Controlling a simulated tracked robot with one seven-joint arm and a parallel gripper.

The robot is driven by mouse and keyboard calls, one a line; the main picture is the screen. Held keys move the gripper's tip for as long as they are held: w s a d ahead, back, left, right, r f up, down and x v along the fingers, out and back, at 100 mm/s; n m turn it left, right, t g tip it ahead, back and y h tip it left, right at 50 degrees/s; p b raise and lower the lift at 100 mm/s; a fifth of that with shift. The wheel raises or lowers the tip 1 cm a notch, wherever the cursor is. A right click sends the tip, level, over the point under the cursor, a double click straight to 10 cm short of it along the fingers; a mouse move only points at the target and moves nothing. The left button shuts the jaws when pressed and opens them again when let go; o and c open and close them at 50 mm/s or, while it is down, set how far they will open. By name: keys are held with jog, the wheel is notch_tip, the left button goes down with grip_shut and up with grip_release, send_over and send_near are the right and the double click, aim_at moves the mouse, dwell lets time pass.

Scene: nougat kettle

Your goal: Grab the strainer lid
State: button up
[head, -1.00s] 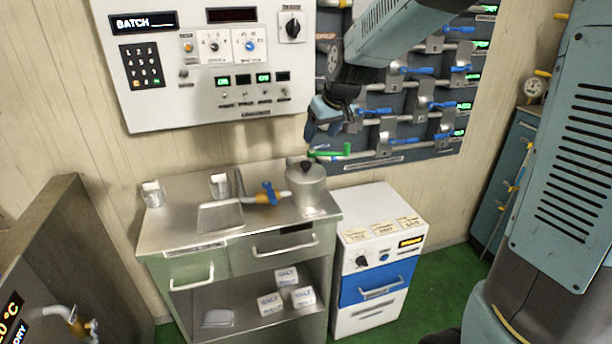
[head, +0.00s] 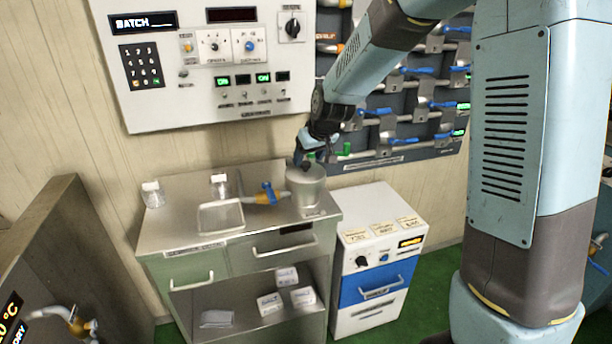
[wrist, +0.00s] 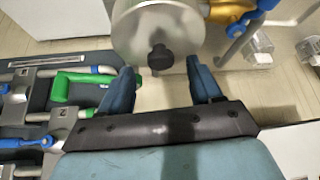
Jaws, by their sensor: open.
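The strainer lid (wrist: 150,28) is a round metal lid with a black knob (wrist: 160,57). It sits on a small metal pot (head: 307,192) at the right end of the steel counter. My gripper (wrist: 160,80) is open, and in the wrist view the knob lies just beyond and between its two blue fingertips. The fingers do not appear to touch the knob. In the head view my gripper (head: 303,158) is over the pot and hides the knob and part of the lid.
A valve with a blue handle (head: 268,190) joins the pot's left side. A shallow metal tray (head: 221,231) and two small jars (head: 153,194) stand on the counter. A wall panel of blue-handled pipes, with a green handle (wrist: 62,88), is close behind my gripper.

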aim_at(305, 173)
jog(key=shift+x, duration=1.45)
jog(key=shift+c, duration=0.5)
grip_shut()
